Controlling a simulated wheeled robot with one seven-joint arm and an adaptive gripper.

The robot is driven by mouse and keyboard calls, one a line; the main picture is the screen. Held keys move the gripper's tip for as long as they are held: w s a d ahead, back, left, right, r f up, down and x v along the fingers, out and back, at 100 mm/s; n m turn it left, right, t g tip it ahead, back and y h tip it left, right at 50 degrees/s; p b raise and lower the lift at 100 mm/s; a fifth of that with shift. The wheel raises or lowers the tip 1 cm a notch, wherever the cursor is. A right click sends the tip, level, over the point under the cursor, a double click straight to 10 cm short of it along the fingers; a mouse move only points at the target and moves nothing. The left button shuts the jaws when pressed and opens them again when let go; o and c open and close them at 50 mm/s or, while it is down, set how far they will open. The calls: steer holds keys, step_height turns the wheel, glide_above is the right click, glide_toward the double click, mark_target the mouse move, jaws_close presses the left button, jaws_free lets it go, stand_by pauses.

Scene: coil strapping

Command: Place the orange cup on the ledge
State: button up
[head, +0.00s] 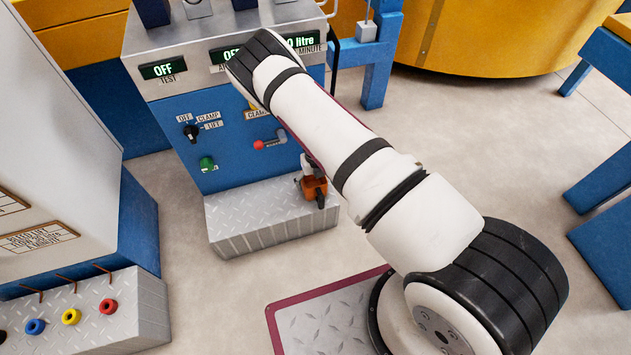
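The orange cup (311,187) is small in the head view, at the right end of the ledge. The ledge (255,216) is a grey diamond-plate step at the foot of the blue control panel. My gripper (314,191) points down at the cup, with dark fingers around it; it looks shut on the cup. The cup is partly hidden by the fingers. I cannot tell whether its base touches the ledge or hangs just above it.
The ledge's left and middle are bare. Another plate step (85,315) with coloured rings stands at lower left.

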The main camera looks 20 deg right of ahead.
step_height(320, 180, up, 12)
steer(key=p, duration=0.5)
steer(key=shift+r, duration=0.15)
stand_by(0.5)
